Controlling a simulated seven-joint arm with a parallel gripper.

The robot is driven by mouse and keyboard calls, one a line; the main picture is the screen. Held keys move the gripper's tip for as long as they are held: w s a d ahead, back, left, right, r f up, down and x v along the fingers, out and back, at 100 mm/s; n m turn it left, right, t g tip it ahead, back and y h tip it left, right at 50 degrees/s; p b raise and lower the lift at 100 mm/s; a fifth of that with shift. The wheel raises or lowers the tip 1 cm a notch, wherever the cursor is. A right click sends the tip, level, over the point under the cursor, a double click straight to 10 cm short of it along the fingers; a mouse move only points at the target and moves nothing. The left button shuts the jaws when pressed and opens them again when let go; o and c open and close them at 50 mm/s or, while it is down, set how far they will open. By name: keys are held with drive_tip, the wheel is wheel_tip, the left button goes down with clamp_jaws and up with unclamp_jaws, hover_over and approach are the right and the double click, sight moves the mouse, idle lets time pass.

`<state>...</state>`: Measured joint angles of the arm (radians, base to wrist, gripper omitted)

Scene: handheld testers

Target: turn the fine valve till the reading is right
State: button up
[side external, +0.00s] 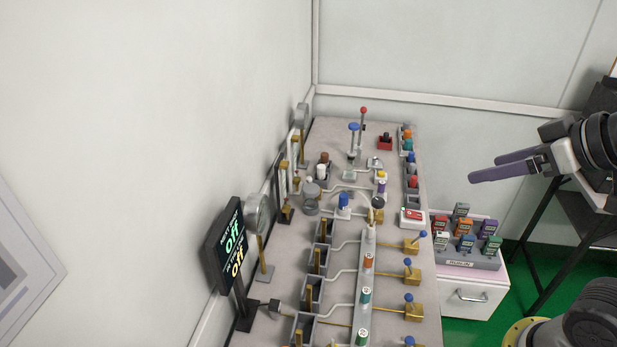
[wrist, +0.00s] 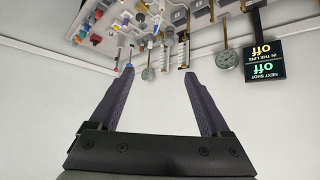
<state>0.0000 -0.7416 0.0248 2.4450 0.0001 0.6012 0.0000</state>
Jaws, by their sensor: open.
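A black display (side external: 232,247) at the left of the bench reads "off" in green and "off" in yellow. In the wrist view the display (wrist: 264,50) is upside down; its lines are labelled "next shot" and "in the line". A round gauge (side external: 257,214) stands beside it. Brass valve blocks with blue knobs (side external: 412,275) line the right side of the bench, beside a grey rail (side external: 363,310) with coloured caps. I cannot tell which part is the fine valve. My gripper (side external: 484,169) is open and empty, right of the bench and apart from everything; its fingers (wrist: 159,72) show spread in the wrist view.
The bench (side external: 335,134) is crowded with upright levers, brass posts, pipes and small bins. A grey tray (side external: 483,262) of coloured handheld testers sits on a white drawer unit (side external: 478,297) at the right. A wall (side external: 150,90) closes the left side. Air around my gripper is clear.

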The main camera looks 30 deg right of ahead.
drive_tip(key=shift+o, duration=1.1)
drive_tip(key=w+r+t, duration=0.2)
drive_tip(key=w+r, duration=0.1)
drive_tip(key=w, duration=0.4)
drive_tip(key=w+r+t, duration=0.2)
drive_tip(key=w+r, duration=0.1)
drive_tip(key=w, duration=0.3)
drive_tip(key=shift+w+a, duration=0.15)
drive_tip(key=shift+w, duration=0.25)
hover_over(316, 186)
drive_tip(key=s, duration=0.9)
wheel_tip(316, 186, down, 30)
drive_tip(key=shift+n+y, duration=0.3)
drive_tip(key=shift+y, duration=0.1)
drive_tip(key=x, duration=1)
drive_tip(key=shift+d, duration=0.25)
